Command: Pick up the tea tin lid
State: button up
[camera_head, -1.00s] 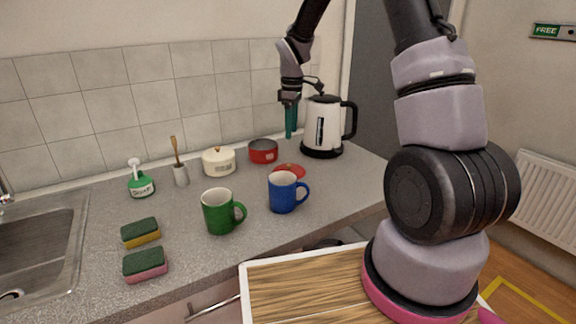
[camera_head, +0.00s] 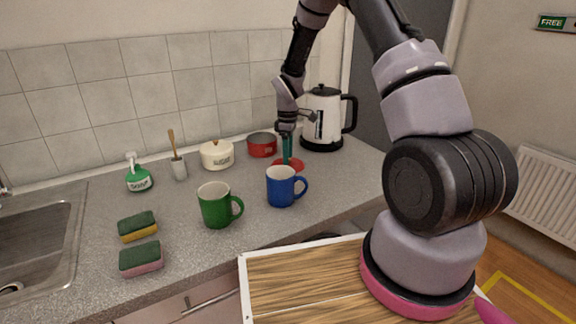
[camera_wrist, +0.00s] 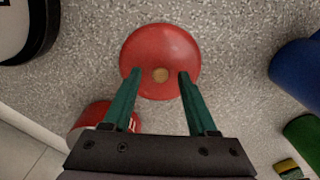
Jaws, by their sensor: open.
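The tea tin lid is a round red disc with a small tan knob. It lies on the counter in the head view (camera_head: 299,166) and shows almost whole in the wrist view (camera_wrist: 160,45). My gripper (camera_head: 287,161) points down over the lid, its green fingers apart and empty. In the wrist view, my gripper (camera_wrist: 160,73) has one fingertip on each side of the knob. I cannot tell whether the fingertips touch the lid. The open red tin (camera_head: 262,146) stands behind and left of the lid.
A white kettle (camera_head: 322,120) stands close behind right of my gripper. A blue mug (camera_head: 281,188) and a green mug (camera_head: 214,207) stand in front.

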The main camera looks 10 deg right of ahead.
jog(key=shift+f, duration=0.2)
grip_shut()
jog(key=shift+r, duration=0.1)
